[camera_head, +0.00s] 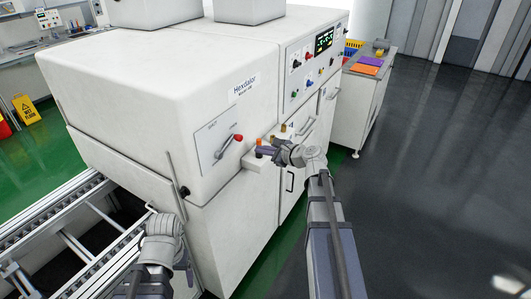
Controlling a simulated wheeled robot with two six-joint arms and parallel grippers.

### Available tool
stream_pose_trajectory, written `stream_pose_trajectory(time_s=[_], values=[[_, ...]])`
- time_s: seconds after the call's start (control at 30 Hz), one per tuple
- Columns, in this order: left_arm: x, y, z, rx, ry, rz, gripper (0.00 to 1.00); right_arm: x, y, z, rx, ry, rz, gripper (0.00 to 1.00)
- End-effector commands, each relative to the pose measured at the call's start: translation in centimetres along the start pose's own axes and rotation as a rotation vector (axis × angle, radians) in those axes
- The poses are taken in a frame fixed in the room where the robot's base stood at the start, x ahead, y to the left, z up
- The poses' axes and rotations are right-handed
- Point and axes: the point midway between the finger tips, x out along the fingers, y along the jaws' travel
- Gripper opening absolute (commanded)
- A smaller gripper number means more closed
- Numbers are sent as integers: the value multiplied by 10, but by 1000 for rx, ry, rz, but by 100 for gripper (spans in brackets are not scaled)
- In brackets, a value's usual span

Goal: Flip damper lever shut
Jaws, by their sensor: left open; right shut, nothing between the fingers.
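The damper lever (228,141) is on a grey plate (207,154) on the white machine's side. Its red knob points up and right, towards the right-hand label on the plate; the small lettering is hard to read. My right gripper (264,150) is shut and empty, to the right of the lever and apart from it, by a small ledge on the machine. My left gripper (184,262) is low at the left, below the plate and away from the lever. It is open, though its fingers are partly hidden by its own wrist.
The ledge (256,166) carries an orange-topped button right by my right gripper. A control panel (310,68) and door handles lie beyond. A roller conveyor (62,232) runs at the left. A cart (362,100) stands behind; dark floor at the right is clear.

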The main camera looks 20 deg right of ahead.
Motion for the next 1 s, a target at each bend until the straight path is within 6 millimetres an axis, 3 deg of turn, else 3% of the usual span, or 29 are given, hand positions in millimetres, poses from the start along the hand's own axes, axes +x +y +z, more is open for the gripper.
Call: stream_pose_trajectory(time_s=[0.03,0.27,0.3,0.5,1.0], values=[[8,1,0,0,0,0,78,15,0,-3,-1,-2,3,0],[24,2,-1,0,0,0,78,62,0,-3,-1,-1,2,0],[7,1,0,0,0,0,78,52,-2,12,0,0,1,0],[-10,-1,1,0,0,0,78,43,-1,31,0,0,0,0],[-16,-2,1,0,0,0,78,42,0,38,0,0,0,0]])
